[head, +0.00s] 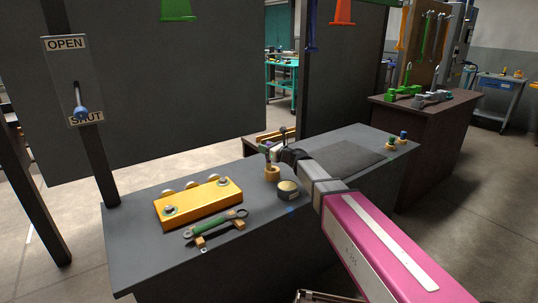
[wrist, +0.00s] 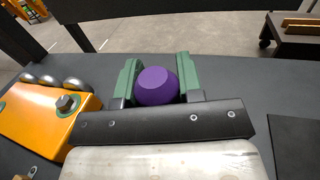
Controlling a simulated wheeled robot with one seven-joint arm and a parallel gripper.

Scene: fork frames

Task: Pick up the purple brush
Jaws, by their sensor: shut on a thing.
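The purple brush (wrist: 155,86) shows in the wrist view as a rounded, flat-topped purple end. It sits between the two green fingers of my gripper (wrist: 156,78), which is shut on it. The rest of the brush is hidden below and behind the fingers. In the head view my gripper (head: 274,150) is over the middle of the dark bench (head: 135,245), right above a small wooden ring or cup (head: 271,173). I cannot tell whether the brush is still touching the cup.
A yellow block with round knobs (head: 200,203) lies to the left on the bench. In front of it a green-handled wrench (head: 215,228) rests on wooden supports. A round dark tin (head: 288,190) stands close to my gripper. A dark mat (head: 345,158) lies to the right.

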